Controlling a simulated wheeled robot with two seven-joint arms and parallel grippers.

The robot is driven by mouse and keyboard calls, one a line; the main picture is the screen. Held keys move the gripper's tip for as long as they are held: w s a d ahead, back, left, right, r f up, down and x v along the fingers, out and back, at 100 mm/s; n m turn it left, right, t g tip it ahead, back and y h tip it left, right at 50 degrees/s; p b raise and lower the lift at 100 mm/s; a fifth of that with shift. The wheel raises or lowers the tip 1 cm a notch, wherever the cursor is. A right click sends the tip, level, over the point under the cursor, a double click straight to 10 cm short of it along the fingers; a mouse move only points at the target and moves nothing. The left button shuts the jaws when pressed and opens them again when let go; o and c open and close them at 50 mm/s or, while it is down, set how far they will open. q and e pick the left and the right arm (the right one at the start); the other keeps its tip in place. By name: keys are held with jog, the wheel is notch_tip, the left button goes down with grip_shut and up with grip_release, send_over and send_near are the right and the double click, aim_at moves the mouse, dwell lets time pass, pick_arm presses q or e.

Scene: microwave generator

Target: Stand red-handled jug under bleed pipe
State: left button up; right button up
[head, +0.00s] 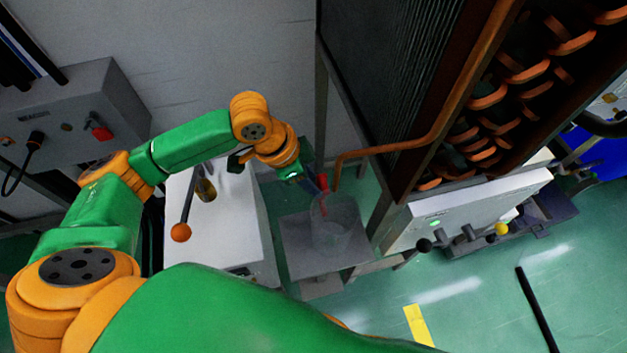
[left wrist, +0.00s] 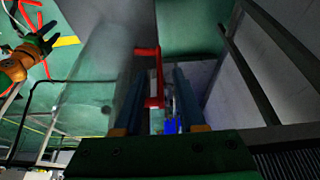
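The clear jug (head: 333,238) with a red handle (head: 322,185) appears upright on or just above a grey stand. The copper bleed pipe (head: 388,147) bends down close to the jug's top; I cannot tell whether its end is over the mouth. My left gripper (head: 316,183) is at the handle. In the left wrist view the red handle (left wrist: 158,75) lies between the two blue fingers (left wrist: 160,100), with a gap visible beside it, so the gripper looks open around it.
The grey stand (head: 296,245) has bare room left of the jug. A white cabinet (head: 215,240) with an orange-knobbed lever (head: 181,232) stands left of it. A finned unit with copper coils (head: 490,95) and a white panel (head: 470,212) rises at the right.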

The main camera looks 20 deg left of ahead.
pick_arm(q)
jog(key=p+v, duration=0.2)
jog(key=v, duration=0.8)
jog(key=shift+a+r, duration=0.15)
jog(key=shift+r, duration=0.15)
